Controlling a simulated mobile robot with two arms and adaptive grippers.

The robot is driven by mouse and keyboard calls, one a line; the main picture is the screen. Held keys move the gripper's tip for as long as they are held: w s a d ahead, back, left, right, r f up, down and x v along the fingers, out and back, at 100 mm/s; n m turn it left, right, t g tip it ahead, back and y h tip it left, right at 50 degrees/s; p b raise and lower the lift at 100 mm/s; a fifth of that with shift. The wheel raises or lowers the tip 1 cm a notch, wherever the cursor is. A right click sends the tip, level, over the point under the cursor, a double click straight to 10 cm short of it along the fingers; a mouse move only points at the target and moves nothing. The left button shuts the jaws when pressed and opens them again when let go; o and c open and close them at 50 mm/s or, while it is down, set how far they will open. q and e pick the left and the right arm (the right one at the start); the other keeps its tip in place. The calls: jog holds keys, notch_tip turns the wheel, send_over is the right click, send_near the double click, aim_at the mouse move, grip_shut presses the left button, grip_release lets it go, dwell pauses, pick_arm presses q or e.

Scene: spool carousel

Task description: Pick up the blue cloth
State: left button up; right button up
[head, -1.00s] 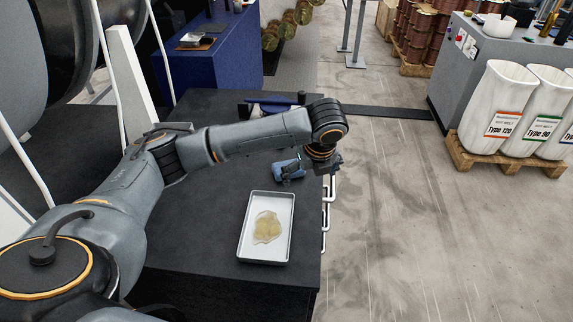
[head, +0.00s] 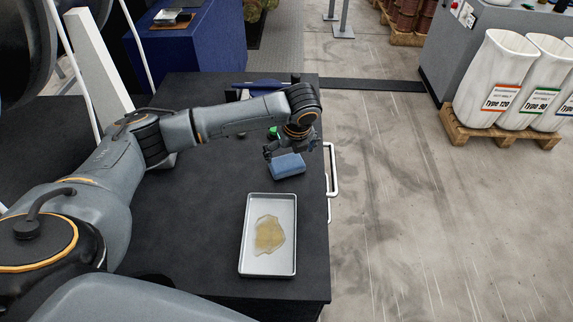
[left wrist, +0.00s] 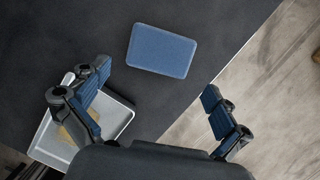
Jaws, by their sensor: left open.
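The blue cloth (head: 287,166) is a small folded rectangular pad lying flat on the dark table, behind the white tray in the head view. It also shows whole in the left wrist view (left wrist: 161,50), near the top middle. My left gripper (head: 283,152) is above the table, just behind the cloth in the head view and partly overlapping its upper edge. In the left wrist view its two blue-padded fingers (left wrist: 157,105) are spread wide and empty, and the cloth lies beyond and between them. My right gripper does not show.
A white tray (head: 246,235) holding a yellowish film (head: 269,233) stands on the dark table (head: 190,250) in front of the cloth. The table's right edge with a white rail (head: 333,172) is close to the cloth. A blue object (head: 258,84) lies at the table's back.

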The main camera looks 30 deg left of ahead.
aim_at(287, 163)
pick_arm(q)
jog(key=shift+x, duration=0.95)
jog(key=shift+a+f, duration=0.15)
jog(key=shift+f, duration=0.1)
jog(key=shift+x, duration=2.4)
jog(key=shift+w, duration=0.1)
jog(key=c, duration=0.8)
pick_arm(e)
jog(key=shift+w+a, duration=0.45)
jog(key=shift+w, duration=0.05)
pick_arm(q)
jog(key=shift+r, duration=0.1)
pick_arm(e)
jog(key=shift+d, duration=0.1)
